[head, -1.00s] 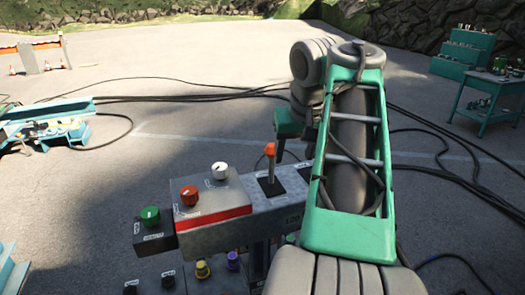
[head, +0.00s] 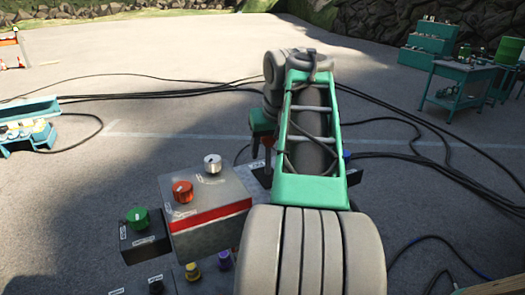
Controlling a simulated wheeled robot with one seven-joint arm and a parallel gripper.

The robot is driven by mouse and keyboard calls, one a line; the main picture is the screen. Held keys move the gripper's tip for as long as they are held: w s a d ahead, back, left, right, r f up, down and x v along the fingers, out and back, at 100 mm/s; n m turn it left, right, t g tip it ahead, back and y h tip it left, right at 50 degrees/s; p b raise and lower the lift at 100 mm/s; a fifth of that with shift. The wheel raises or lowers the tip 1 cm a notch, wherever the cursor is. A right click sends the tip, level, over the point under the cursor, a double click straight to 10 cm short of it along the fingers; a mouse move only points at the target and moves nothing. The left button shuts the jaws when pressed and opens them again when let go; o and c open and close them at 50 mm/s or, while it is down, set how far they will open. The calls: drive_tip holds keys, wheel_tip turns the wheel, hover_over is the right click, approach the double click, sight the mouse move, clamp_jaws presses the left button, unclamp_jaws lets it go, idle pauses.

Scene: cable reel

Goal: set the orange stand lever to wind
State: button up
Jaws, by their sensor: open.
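My gripper (head: 262,140) is at the lever's upper end in the picture, small and partly covered by my green forearm. It is open. I cannot tell whether its fingers touch the lever or stand around it. The wind label cannot be read.
The grey box (head: 208,216) carries a red knob (head: 182,191) and a white knob (head: 212,163). A green knob (head: 137,218) sits on a black box at left. Yellow and purple knobs lie lower. Black cables cross the ground; green tables (head: 463,70) stand far right.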

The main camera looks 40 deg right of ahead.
drive_tip(key=shift+s+d, duration=0.1)
drive_tip(key=shift+d, duration=0.1)
drive_tip(key=shift+c, duration=0.4)
drive_tip(key=shift+d, duration=0.1)
drive_tip(key=shift+c, duration=0.7)
drive_tip(key=shift+w+a+r, duration=0.2)
drive_tip(key=shift+a, duration=0.15)
drive_tip(key=c, duration=0.6)
clamp_jaws()
drive_tip(key=shift+r, duration=0.1)
